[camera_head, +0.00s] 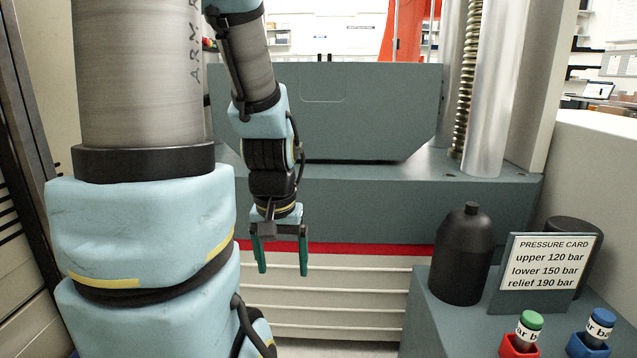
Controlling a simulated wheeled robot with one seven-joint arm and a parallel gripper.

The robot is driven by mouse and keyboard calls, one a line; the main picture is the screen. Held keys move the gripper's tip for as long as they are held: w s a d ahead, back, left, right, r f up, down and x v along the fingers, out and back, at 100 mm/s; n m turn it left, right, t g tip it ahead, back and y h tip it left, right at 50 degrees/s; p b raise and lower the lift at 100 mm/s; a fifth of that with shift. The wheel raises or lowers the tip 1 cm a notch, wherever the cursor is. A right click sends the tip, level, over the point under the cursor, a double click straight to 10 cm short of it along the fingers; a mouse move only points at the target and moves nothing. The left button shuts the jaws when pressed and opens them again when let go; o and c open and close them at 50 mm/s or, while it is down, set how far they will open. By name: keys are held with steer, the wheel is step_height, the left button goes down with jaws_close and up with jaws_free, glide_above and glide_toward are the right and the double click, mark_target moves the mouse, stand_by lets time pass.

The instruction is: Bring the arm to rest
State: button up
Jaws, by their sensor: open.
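My gripper (282,258) hangs pointing down near the middle of the picture, in front of the grey base of the testing machine (380,205). Its two green fingers are apart, with nothing between them. My arm (140,225) in light blue and grey fills the left side and reaches up past the top edge. The upper joints between its two visible stretches are out of view.
A grey cabinet (425,335) at lower right holds a black bottle (460,258), a pressure card (545,272), a green-capped item (530,320) and a blue-capped item (600,325). A steel column (495,90) and a threaded screw (467,80) rise behind.

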step_height(320, 180, up, 14)
steer(key=p, duration=1.2)
steer(key=shift+f, duration=0.25)
